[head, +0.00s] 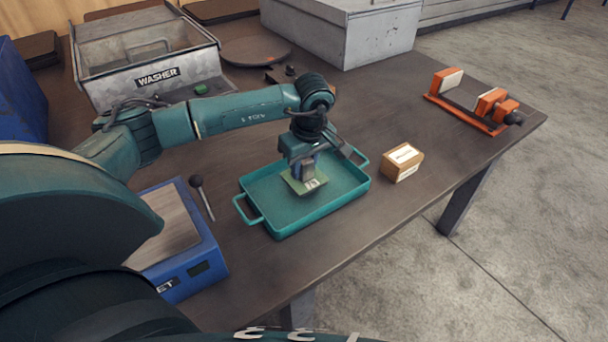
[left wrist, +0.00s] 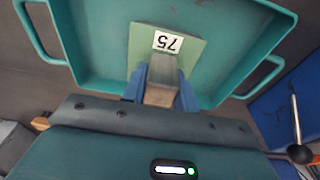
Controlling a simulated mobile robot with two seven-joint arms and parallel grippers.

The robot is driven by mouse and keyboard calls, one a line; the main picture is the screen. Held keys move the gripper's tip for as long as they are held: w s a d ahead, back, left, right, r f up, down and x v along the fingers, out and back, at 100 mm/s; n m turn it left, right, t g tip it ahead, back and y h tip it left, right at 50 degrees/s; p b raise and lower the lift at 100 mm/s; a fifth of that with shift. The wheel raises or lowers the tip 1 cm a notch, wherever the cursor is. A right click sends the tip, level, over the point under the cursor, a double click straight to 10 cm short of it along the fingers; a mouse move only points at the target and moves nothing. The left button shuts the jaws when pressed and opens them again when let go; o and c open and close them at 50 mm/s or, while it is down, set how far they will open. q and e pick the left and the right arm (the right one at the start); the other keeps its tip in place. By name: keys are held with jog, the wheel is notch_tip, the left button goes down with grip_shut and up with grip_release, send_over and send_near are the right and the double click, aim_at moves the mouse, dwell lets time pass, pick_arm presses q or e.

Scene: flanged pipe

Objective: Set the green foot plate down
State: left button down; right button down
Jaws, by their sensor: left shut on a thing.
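The green foot plate (head: 304,184) is a flat light-green square with a white label. In the left wrist view the foot plate (left wrist: 192,50) shows the label "75" upside down and a grey upright block at its near side. My left gripper (head: 308,168) points down and is shut on this block; its blue fingers (left wrist: 161,84) sit on either side of it. The plate is over the middle of the teal tray (head: 262,201), inside its rim. I cannot tell whether its underside touches the tray floor. My right gripper is not in view.
A small labelled box (head: 402,165) stands right of the tray. A grey washer bin (head: 150,65) stands behind, and an orange vise (head: 478,100) is at the right. The tray's floor around the plate is clear.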

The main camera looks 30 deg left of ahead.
aim_at(304, 176)
pick_arm(q)
jog(key=shift+f, duration=1.45)
jog(key=shift+f, duration=0.2)
jog(key=c, duration=1.1)
grip_release()
jog(key=shift+r, duration=0.55)
jog(key=r, duration=0.3)
jog(key=d+r, duration=0.1)
jog(key=r, duration=0.7)
jog(key=shift+s+d, duration=0.35)
